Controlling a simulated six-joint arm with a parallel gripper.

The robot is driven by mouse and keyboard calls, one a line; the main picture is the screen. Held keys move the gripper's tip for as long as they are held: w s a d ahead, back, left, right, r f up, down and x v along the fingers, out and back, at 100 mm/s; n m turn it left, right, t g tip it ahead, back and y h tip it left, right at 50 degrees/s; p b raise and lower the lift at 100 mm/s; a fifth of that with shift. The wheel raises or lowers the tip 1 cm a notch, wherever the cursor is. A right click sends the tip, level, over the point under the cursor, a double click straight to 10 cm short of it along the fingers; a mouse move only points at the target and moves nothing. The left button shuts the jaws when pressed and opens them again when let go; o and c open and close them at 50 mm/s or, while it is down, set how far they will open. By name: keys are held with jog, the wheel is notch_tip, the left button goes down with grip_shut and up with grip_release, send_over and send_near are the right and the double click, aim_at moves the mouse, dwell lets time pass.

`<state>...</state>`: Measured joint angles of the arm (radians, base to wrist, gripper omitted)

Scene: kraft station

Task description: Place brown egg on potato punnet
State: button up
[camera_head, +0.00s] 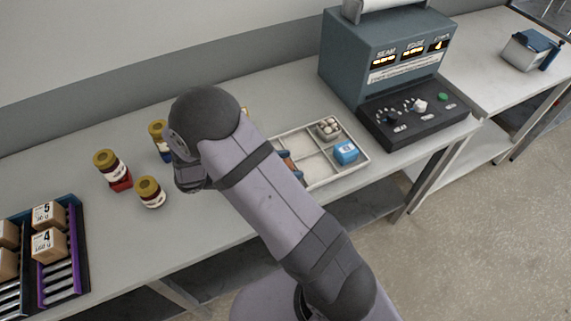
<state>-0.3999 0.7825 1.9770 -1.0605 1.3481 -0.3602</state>
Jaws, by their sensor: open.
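A small grey punnet (328,129) with several pale round items in it sits in the back right compartment of a white divided tray (338,176). It may be the potato punnet, but it is too small to be sure. I cannot make out a brown egg. A brown-orange thing (288,160) shows at the tray's left side, partly hidden by my arm, and I cannot tell what it is. My arm crosses the middle of the view and hides part of the tray and table. My gripper is hidden behind my arm.
Jars with yellow-brown lids (150,192) stand left of my arm. A rack of numbered boxes (48,245) is at far left. A grey machine (385,60) stands behind the tray. The table between rack and jars is clear.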

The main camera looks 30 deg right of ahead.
jog(key=b+v, duration=0.4)
jog(key=v, duration=0.8)
jog(key=s+d+f+m+y, duration=0.1)
jog(key=s+f+m+y, duration=0.2)
jog(key=s+m+y, duration=0.3)
jog(key=s+d+f+m+y, duration=0.1)
jog(key=s+f+m+y, duration=0.2)
jog(key=s+m+y, duration=0.4)
jog(key=m, duration=0.5)
jog(key=shift+d+f, duration=0.2)
jog(key=shift+d, duration=0.1)
